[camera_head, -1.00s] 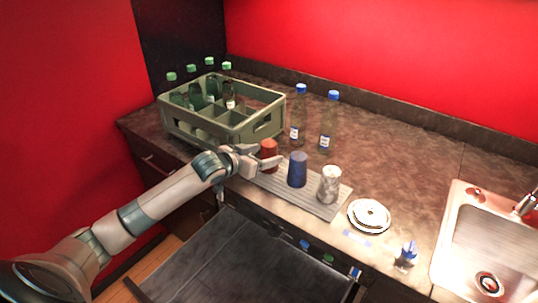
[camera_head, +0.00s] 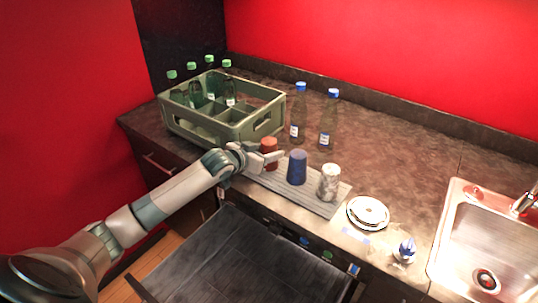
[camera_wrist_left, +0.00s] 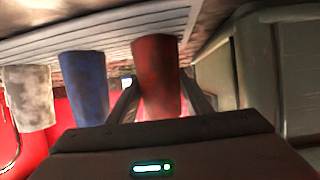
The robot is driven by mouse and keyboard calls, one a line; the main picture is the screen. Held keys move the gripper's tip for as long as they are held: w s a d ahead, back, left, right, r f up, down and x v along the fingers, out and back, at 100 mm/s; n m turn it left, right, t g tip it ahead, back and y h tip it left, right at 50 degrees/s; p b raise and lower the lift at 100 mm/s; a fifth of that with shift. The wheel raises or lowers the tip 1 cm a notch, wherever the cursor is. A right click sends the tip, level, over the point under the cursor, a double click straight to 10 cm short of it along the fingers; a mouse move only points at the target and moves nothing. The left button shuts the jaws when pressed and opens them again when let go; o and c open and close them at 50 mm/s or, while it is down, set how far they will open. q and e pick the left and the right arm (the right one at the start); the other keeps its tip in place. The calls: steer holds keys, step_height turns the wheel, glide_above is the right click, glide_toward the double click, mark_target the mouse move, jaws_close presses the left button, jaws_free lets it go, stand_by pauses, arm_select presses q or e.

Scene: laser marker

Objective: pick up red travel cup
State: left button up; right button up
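The red travel cup (camera_head: 268,146) stands upright at the left end of the ribbed grey tray (camera_head: 311,201), partly hidden by my left gripper (camera_head: 263,157). In the left wrist view, which is upside down, the red cup (camera_wrist_left: 156,75) sits between the two fingers of the left gripper (camera_wrist_left: 160,88), one on each side. The fingers look spread around the cup; firm contact cannot be made out. My right gripper is not in view.
A blue cup (camera_head: 297,167) and a marbled cup (camera_head: 329,183) stand right of the red one. A green crate (camera_head: 187,128) with bottles stands close behind left. Two blue-capped bottles (camera_head: 298,118) (camera_head: 328,124) stand behind. Plates (camera_head: 368,213) and a sink (camera_head: 490,240) lie to the right.

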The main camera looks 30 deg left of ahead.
arm_select(q)
steer(key=shift+r, duration=0.15)
steer(key=shift+r, duration=0.2)
step_height(320, 180, up, 8)
steer(key=shift+r+b, duration=0.15)
steer(key=shift+b, duration=1.05)
steer(key=shift+r, duration=0.6)
steer(key=shift+d, duration=0.15)
